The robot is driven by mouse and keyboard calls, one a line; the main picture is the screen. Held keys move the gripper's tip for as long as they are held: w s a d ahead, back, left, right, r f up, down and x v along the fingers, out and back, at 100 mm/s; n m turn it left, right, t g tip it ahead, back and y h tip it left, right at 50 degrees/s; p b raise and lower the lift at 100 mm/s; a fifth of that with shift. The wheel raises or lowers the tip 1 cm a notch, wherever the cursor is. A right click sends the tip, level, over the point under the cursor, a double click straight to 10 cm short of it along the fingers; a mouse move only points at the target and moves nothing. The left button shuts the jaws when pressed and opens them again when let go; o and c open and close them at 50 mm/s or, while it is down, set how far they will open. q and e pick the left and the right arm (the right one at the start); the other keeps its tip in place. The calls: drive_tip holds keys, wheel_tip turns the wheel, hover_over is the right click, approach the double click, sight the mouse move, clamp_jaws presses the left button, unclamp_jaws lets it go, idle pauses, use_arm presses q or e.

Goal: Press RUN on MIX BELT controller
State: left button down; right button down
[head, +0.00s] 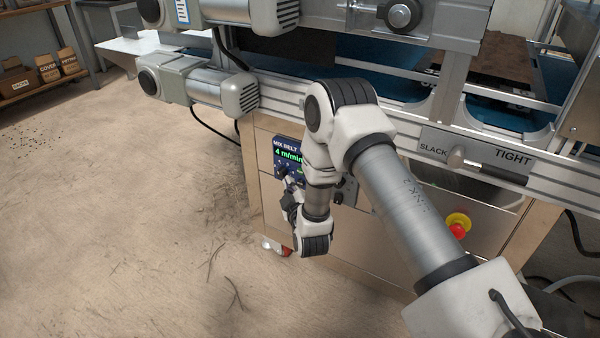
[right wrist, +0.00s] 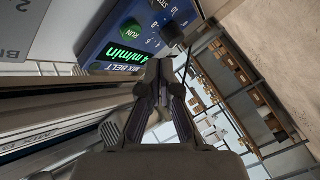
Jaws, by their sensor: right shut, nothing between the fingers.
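The MIX BELT controller (head: 284,149) is a dark blue box on the machine's side panel, its green display reading 4 m/min. In the right wrist view the controller (right wrist: 107,52) is tilted, with a green RUN button (right wrist: 130,30) beside the display and a dark knob (right wrist: 172,33) near the STOP label. My left gripper is not in view.
A red emergency button on a yellow base (head: 458,224) sits on the panel at right. A SLACK/TIGHT lever (head: 456,158) is on the rail above. Motors (head: 190,82) jut out at upper left. The floor at left is open.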

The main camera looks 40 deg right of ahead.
drive_tip(key=shift+w+d, duration=0.25)
drive_tip(key=shift+d, duration=0.3)
drive_tip(key=shift+w+d, duration=0.2)
drive_tip(key=shift+d, duration=0.35)
idle(0.6)
drive_tip(key=shift+w+d+p, duration=0.15)
drive_tip(key=shift+d+p, duration=0.25)
drive_tip(key=shift+p, duration=0.05)
